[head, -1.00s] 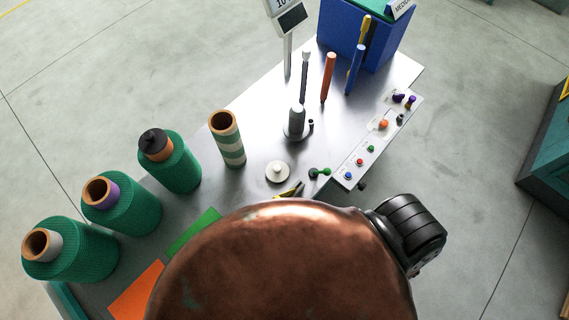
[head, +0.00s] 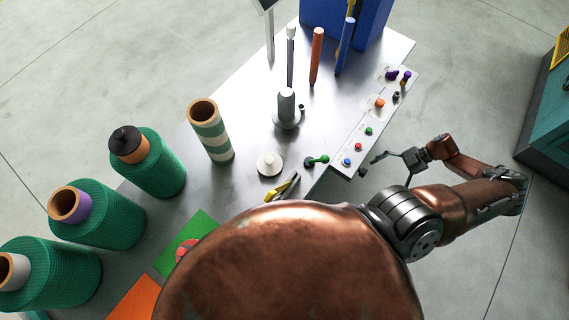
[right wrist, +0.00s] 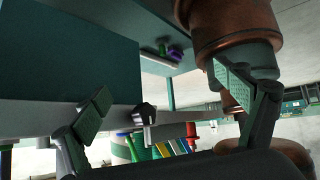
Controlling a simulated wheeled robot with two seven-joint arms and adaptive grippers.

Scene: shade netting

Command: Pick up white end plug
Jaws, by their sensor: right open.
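A white round plug (head: 269,164) with a small knob on top lies on the grey table in the head view, between the striped tube and the small green dumbbell-shaped part. My right gripper (head: 372,165) is open and empty, off the table's right edge beside the strip of coloured knobs, well to the right of the plug. In the right wrist view its two fingers (right wrist: 168,105) are spread, with the table edge beyond them. The plug cannot be made out there. My left gripper is not in view.
Green spools (head: 160,165) stand along the table's left side, by a striped tube (head: 210,135). A grey post on a round base (head: 287,110) stands behind the plug. Yellow-and-black pliers (head: 285,186) lie in front of it. The knob strip (head: 365,135) lines the right edge.

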